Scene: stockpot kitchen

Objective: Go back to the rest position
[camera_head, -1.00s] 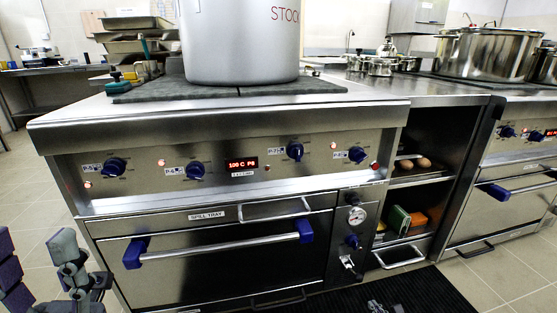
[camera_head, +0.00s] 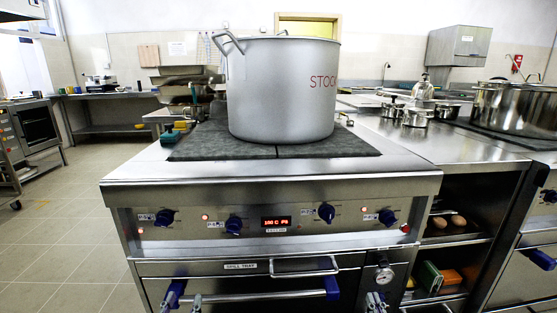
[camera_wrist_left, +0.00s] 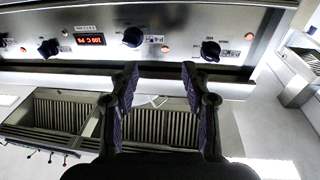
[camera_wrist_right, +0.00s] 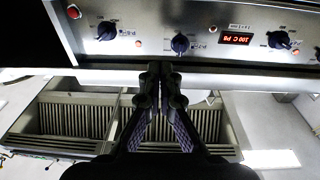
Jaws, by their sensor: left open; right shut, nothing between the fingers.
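My left gripper (camera_head: 182,299) is low at the bottom edge of the head view, in front of the stove's oven door. Its two fingers stand apart and empty in the left wrist view (camera_wrist_left: 160,92). My right gripper (camera_head: 376,300) is low in front of the stove's right part. Its fingers are together with nothing between them in the right wrist view (camera_wrist_right: 160,72). A large grey stockpot (camera_head: 280,92) with red lettering stands upright on the dark hob (camera_head: 215,145). Both grippers are apart from the pot.
The stove front has blue knobs, a red display (camera_head: 276,223) and an oven handle (camera_head: 250,297) close to my grippers. Open shelves (camera_head: 452,240) with eggs and boxes are at the right. A steel pot (camera_head: 512,107) stands on the right counter. Floor (camera_head: 70,220) is clear at left.

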